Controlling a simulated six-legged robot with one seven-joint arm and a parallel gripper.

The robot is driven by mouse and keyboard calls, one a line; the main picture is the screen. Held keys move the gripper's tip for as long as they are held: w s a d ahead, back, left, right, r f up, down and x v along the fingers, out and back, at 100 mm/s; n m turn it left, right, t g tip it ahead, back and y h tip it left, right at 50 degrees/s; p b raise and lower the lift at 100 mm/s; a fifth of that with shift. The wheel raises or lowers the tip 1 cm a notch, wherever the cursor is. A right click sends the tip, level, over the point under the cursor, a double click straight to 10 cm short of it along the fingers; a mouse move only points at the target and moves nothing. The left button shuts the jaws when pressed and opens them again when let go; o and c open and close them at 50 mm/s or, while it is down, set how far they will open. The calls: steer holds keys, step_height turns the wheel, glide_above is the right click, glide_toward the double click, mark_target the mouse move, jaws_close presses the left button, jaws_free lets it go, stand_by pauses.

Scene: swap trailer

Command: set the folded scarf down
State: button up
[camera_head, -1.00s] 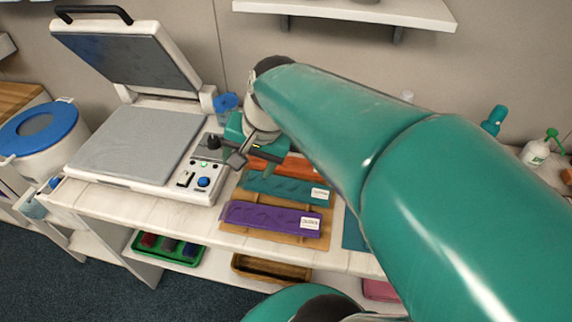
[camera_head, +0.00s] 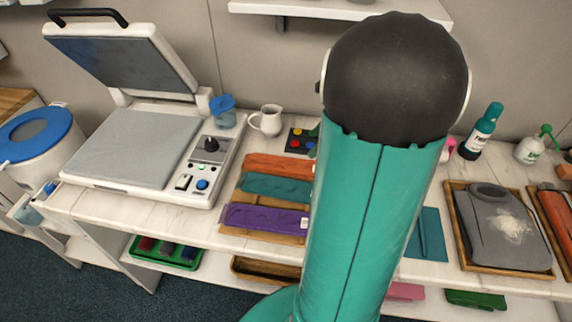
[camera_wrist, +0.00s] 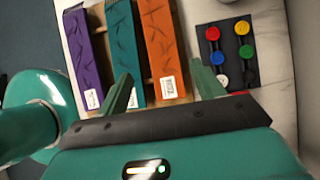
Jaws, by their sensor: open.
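Folded scarves in orange (camera_head: 279,167), teal (camera_head: 270,187) and purple (camera_head: 262,217) lie side by side on a wooden board (camera_head: 232,201). The wrist view also shows the purple (camera_wrist: 82,55), teal (camera_wrist: 124,45) and orange (camera_wrist: 163,50) scarves, each with a white label. My gripper (camera_wrist: 165,88) is open, with nothing held between its fingers. In the wrist view its fingertips overlap the label ends of the teal and orange scarves; I cannot tell whether they touch. My own arm hides the gripper in the head view.
A heat press (camera_head: 135,145) with its lid up stands left. Behind the scarves are a white mug (camera_head: 267,121) and a pad with coloured knobs (camera_head: 301,141). A tray (camera_head: 468,262) holding a dark grey garment (camera_head: 500,235) lies right. A shelf (camera_head: 340,10) hangs above.

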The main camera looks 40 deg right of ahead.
mark_target(290, 165)
steer(key=x, duration=1.2)
steer(key=shift+s+d, duration=0.1)
steer(key=c, duration=0.8)
steer(key=shift+c, duration=0.2)
steer(key=shift+r, duration=0.15)
